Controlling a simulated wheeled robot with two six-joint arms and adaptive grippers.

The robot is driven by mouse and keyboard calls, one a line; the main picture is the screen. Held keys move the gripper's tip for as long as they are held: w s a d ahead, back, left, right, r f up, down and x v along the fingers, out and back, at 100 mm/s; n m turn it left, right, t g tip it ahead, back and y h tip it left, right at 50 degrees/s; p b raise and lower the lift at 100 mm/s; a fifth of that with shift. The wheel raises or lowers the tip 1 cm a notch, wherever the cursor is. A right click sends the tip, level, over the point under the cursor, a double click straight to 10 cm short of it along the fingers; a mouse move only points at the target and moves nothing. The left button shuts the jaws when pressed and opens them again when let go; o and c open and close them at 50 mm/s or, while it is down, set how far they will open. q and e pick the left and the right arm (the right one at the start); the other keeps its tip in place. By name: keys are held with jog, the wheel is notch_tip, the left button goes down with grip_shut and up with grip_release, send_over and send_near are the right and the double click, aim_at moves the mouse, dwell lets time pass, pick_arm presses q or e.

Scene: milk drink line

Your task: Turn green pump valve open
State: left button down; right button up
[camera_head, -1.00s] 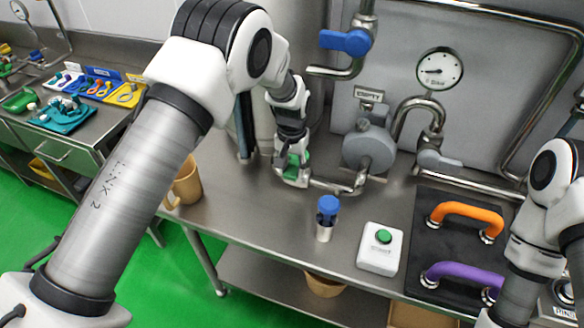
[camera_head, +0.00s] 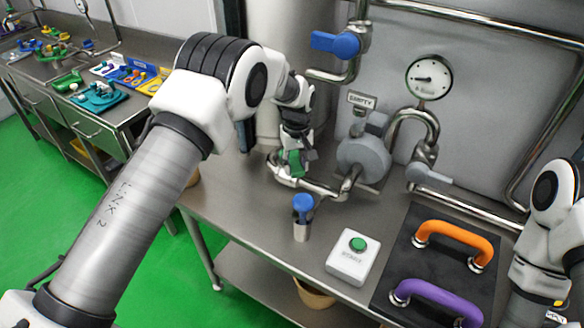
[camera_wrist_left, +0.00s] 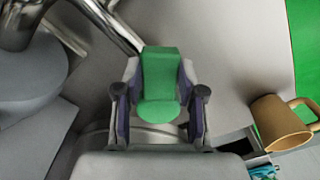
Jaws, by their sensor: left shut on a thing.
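The green pump valve handle (camera_wrist_left: 160,75) sits between the two fingers of my left gripper (camera_wrist_left: 160,108) in the left wrist view. The fingers are shut on it from both sides. In the head view the left gripper (camera_head: 295,160) is down at the pipe left of the grey pump (camera_head: 363,158), with a bit of the green handle (camera_head: 296,163) showing. The valve body under the handle is mostly hidden. My right arm shows at the right edge of the head view, but its gripper is out of view.
A blue-capped cylinder (camera_head: 302,222) and a white box with a green button (camera_head: 350,258) stand in front. A black plate (camera_head: 405,263) with orange (camera_head: 455,238) and purple (camera_head: 440,300) handles lies right. A blue valve handle (camera_head: 335,43) is above. A tan mug (camera_wrist_left: 280,122) stands near the table edge.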

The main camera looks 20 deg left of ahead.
pick_arm(q)
jog(key=shift+w+d+f+n+b, duration=0.1)
jog(key=shift+w+d+n+b, duration=0.4)
jog(key=shift+n, duration=0.85)
jog(key=shift+w+d+f+n+b, duration=0.1)
jog(key=shift+w+d+n, duration=0.15)
jog(key=shift+w+n, duration=0.8)
jog(key=shift+w+d+n+b, duration=0.25)
jog(key=shift+d+n, duration=0.1)
jog(key=shift+n, duration=1.35)
jog(key=c, duration=0.7)
grip_release()
jog(key=shift+a, duration=0.1)
jog(key=shift+w+a+f, duration=0.1)
jog(key=shift+w+a, duration=0.05)
jog(key=shift+a, duration=0.05)
jog(key=shift+d+r, duration=0.1)
jog(key=shift+r, duration=0.15)
notch_tip(320, 180, up, 12)
jog(key=shift+f, duration=0.25)
